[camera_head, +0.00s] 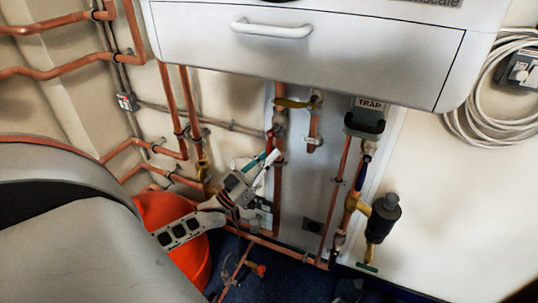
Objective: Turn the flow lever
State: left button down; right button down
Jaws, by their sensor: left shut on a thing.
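My left gripper (270,157) reaches in from the left, below the white boiler, with its fingertips at a vertical copper pipe (278,187). Its jaws are closed on a small red lever (269,141) at the valve on that pipe. The lever is mostly hidden by the fingers, and no label on it can be read, so I cannot tell from a marking that it is the flow lever. A yellow lever (291,103) sits higher on the pipework. A blue lever (362,172) is on the pipe to the right. My right gripper does not show.
The white boiler casing (300,45) with its handle overhangs the pipes. A black device (382,218) juts out at the right. An orange bucket (172,213) stands behind my left arm. Copper pipes crowd the left wall; the right wall has coiled cable (490,95).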

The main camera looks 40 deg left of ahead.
pick_arm(q)
jog(key=c, duration=2)
grip_release()
jog(key=shift+c, duration=0.2)
jog(key=v, duration=1.2)
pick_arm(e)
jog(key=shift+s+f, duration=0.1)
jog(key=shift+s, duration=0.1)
pick_arm(q)
jog(key=shift+r, duration=0.1)
